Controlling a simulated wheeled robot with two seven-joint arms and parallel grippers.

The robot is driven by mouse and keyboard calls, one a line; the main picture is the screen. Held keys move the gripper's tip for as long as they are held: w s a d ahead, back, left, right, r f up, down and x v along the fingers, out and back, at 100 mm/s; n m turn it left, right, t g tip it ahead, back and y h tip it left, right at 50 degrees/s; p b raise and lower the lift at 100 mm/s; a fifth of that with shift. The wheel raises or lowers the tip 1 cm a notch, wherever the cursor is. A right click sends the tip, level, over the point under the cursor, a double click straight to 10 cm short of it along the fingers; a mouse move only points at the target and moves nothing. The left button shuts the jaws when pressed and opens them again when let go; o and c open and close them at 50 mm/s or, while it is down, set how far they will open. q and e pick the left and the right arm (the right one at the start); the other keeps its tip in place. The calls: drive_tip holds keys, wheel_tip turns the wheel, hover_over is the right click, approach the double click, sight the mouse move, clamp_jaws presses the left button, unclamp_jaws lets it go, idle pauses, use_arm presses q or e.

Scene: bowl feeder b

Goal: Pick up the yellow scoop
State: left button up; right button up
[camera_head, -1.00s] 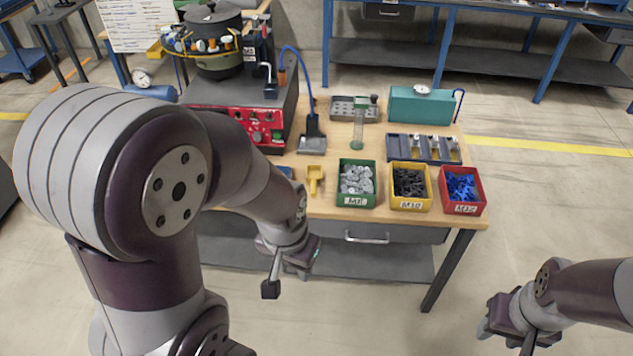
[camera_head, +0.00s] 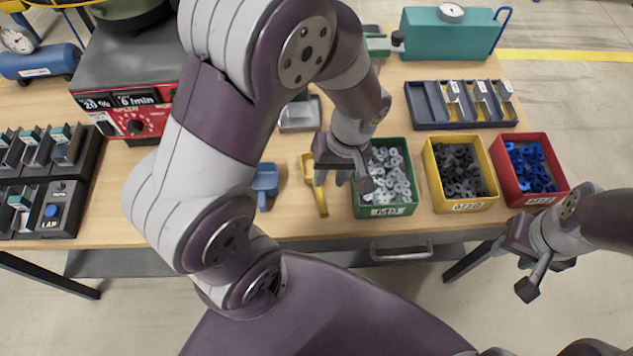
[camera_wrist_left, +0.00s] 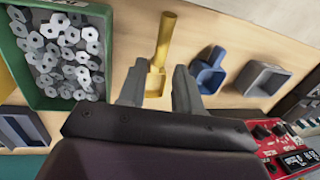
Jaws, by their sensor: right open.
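The yellow scoop (camera_head: 321,202) lies on the table between a blue scoop and the green bin, partly hidden by my left gripper in the head view. My left gripper (camera_head: 343,182) is above the table beside the scoop and the green bin. In the left wrist view the left gripper (camera_wrist_left: 158,85) has its two fingers apart with nothing held. The yellow scoop (camera_wrist_left: 163,42) shows there beyond and between the fingers, its handle pointing away. My right gripper (camera_head: 535,280) is open and empty, off the table's front edge at the right.
The green bin (camera_head: 386,211) of grey nuts stands right of the scoop, then a yellow bin (camera_head: 462,205) and a red bin (camera_head: 541,199). The blue scoop (camera_head: 264,184) lies to the left. A grey tray (camera_head: 299,114) is behind. A red-fronted machine (camera_head: 135,120) stands at the left.

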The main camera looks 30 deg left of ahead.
sight(322, 195)
use_arm(q)
drive_tip(key=f, duration=0.3)
drive_tip(key=s+a+f+b, duration=0.1)
drive_tip(key=f, duration=0.6)
drive_tip(key=shift+s+a+f, duration=0.15)
drive_tip(key=shift+s+a, duration=0.15)
drive_tip(key=shift+a, duration=0.05)
clamp_jaws()
